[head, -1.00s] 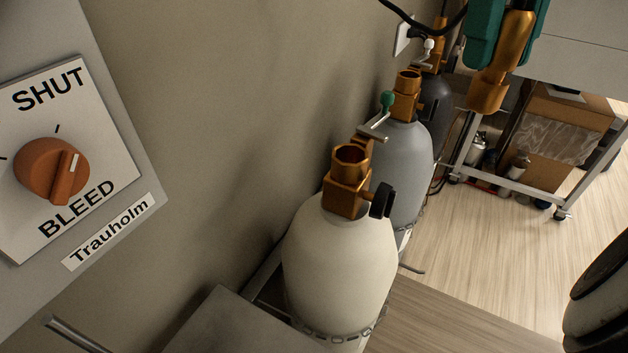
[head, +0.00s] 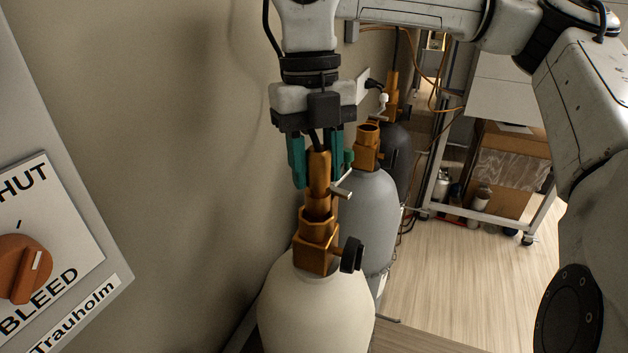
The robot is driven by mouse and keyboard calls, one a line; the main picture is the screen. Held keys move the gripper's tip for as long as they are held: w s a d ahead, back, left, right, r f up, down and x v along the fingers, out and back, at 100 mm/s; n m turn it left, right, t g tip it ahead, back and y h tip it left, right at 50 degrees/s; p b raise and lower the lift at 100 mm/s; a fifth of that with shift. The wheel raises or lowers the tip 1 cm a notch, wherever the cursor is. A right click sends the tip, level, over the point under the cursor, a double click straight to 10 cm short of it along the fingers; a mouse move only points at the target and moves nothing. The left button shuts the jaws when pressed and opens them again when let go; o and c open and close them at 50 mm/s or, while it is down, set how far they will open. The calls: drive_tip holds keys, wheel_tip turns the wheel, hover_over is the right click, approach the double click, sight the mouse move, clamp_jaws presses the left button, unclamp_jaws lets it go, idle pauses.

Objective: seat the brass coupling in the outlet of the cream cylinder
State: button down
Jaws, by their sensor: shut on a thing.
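The cream cylinder (head: 315,305) stands upright at the bottom centre, with a brass valve block (head: 316,256) and a black side knob (head: 352,254) on top. Its outlet (head: 317,229) faces up. My gripper (head: 318,174) points down above it, its green fingers shut on the brass coupling (head: 319,188). The coupling is roughly upright and in line with the outlet. Its lower end meets the outlet's rim in the picture and hides the opening. I cannot tell whether it is inside or just above.
A grey cylinder (head: 366,215) with a brass valve and lever stands close behind, and a dark cylinder (head: 398,150) beyond it. The wall (head: 180,130) is close on the left, with an orange-knobbed panel (head: 70,220). A cart (head: 480,218) stands back right; floor before it is clear.

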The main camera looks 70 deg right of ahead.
sight(314, 185)
drive_tip(key=shift+w+f, duration=0.15)
drive_tip(key=shift+f, duration=1.5)
drive_tip(key=shift+f, duration=0.2)
drive_tip(key=c, duration=0.9)
unclamp_jaws()
drive_tip(key=shift+c, duration=0.2)
drive_tip(key=shift+r, duration=0.1)
wheel_tip(314, 185, up, 12)
drive_tip(key=w+d, duration=0.1)
